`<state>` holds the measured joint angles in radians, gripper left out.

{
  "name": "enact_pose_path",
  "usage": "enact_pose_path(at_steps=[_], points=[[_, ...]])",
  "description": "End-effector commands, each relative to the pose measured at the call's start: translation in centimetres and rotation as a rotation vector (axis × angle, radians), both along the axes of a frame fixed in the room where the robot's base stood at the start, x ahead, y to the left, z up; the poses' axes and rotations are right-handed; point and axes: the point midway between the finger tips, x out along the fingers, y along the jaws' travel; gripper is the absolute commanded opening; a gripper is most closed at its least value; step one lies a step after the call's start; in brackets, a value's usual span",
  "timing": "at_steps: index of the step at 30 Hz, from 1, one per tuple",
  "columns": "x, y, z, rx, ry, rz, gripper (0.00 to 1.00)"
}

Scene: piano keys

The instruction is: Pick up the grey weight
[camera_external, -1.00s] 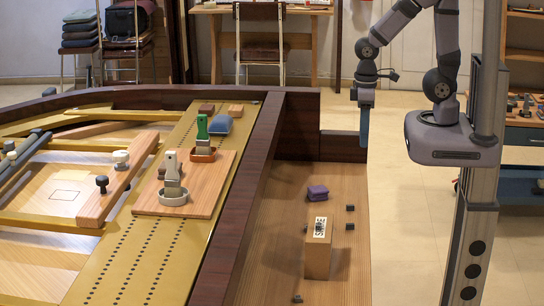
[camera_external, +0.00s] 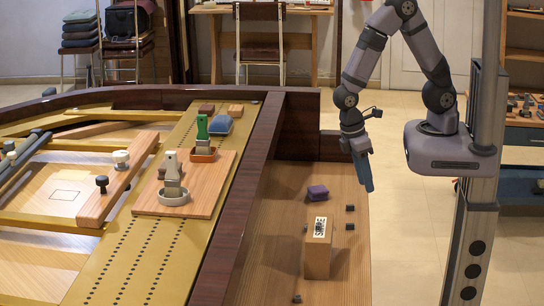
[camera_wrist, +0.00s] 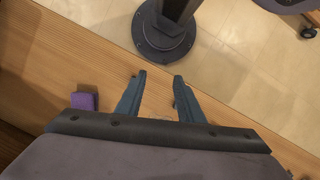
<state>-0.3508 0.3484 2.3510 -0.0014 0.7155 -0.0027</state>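The piece best fitting the grey weight is a grey-handled object (camera_external: 171,168). It stands upright in a round grey dish (camera_external: 174,197) on a wooden board (camera_external: 212,190) at the left in the external view. A similar piece with a green handle (camera_external: 202,127) stands behind it in an orange dish (camera_external: 203,155). My gripper (camera_external: 367,189) is far to the right of the grey piece, above the right edge of the wooden shelf. In the wrist view, my gripper (camera_wrist: 159,82) is open, with nothing between its fingers. The grey piece is not in the wrist view.
A purple block (camera_external: 317,193), a wooden block with a label (camera_external: 317,255) and several small dark pieces lie on the shelf (camera_external: 275,255). The purple block also shows in the wrist view (camera_wrist: 84,101). A raised dark rim (camera_external: 245,190) separates shelf and board.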

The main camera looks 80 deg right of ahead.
Motion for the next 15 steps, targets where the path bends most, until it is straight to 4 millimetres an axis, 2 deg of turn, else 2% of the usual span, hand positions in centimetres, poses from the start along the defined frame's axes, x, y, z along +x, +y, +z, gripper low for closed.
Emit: enact_pose_path(at_steps=[1, 3, 6, 9, 12, 15], points=[[1.1, 1.3, -1.6, -0.003, 0.005, 0.03, 0.34], [3.2, 3.0, -3.1, -0.001, -0.009, 0.05, 0.34], [6.7, 5.3, -4.3, 0.01, -0.056, 0.039, 0.34], [10.5, 7.0, -4.1, 0.033, -0.126, -0.003, 0.34], [14.3, 8.8, -2.6, 0.065, -0.213, -0.051, 0.34], [16.2, 9.7, -1.8, 0.08, -0.262, -0.121, 0.34]])
